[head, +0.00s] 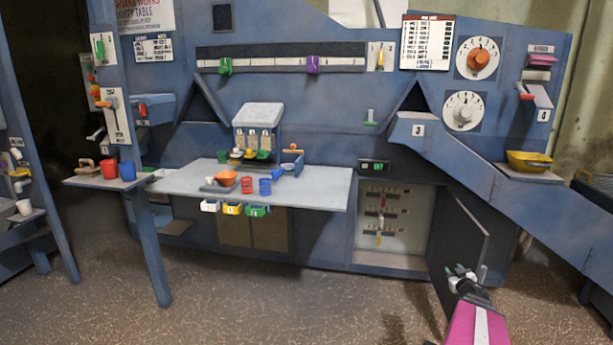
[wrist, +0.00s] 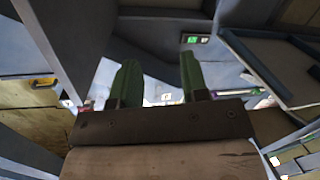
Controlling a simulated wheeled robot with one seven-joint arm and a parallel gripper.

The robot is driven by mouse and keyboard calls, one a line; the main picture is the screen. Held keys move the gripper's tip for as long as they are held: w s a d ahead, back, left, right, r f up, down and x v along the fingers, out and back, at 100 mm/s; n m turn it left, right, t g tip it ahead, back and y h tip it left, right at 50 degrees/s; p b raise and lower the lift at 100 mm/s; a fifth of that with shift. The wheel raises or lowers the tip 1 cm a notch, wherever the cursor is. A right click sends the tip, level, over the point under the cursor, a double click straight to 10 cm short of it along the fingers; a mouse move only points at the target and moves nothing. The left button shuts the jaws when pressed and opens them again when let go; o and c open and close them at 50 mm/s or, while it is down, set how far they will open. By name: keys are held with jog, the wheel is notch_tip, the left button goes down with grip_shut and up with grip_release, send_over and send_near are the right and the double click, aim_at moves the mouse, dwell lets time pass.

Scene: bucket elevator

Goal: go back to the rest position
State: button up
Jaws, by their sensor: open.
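My gripper (head: 466,279) is at the lower right of the head view, at the end of my magenta and white arm. It is in front of the open dark cabinet door (head: 459,245), apart from the work table. In the wrist view its two green fingers (wrist: 158,82) stand apart with nothing between them. The gripper is open and empty.
The open cabinet (head: 398,222) holds small levers. The table (head: 320,190) bears an orange bowl (head: 226,178), red and blue cups and a small dispenser (head: 257,130). A chute (head: 500,188) slopes down right, with a yellow bowl (head: 529,161) near it. The floor at front centre is clear.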

jog(key=a+m+g+h, duration=0.45)
jog(key=a+g, duration=0.35)
jog(key=a, duration=0.8)
jog(key=s+a+g+y, duration=0.1)
jog(key=s+a+g, duration=0.2)
jog(key=a, duration=0.4)
jog(key=s+a+n+g+y, duration=0.1)
jog(key=s+a+g+y, duration=0.1)
jog(key=s+a, duration=0.4)
jog(key=s+a+g+y, duration=0.2)
jog(key=s+a, duration=0.3)
jog(key=a, duration=0.4)
jog(key=shift+a+n+g, duration=0.3)
jog(key=shift+n+g, duration=0.05)
jog(key=shift+g, duration=0.55)
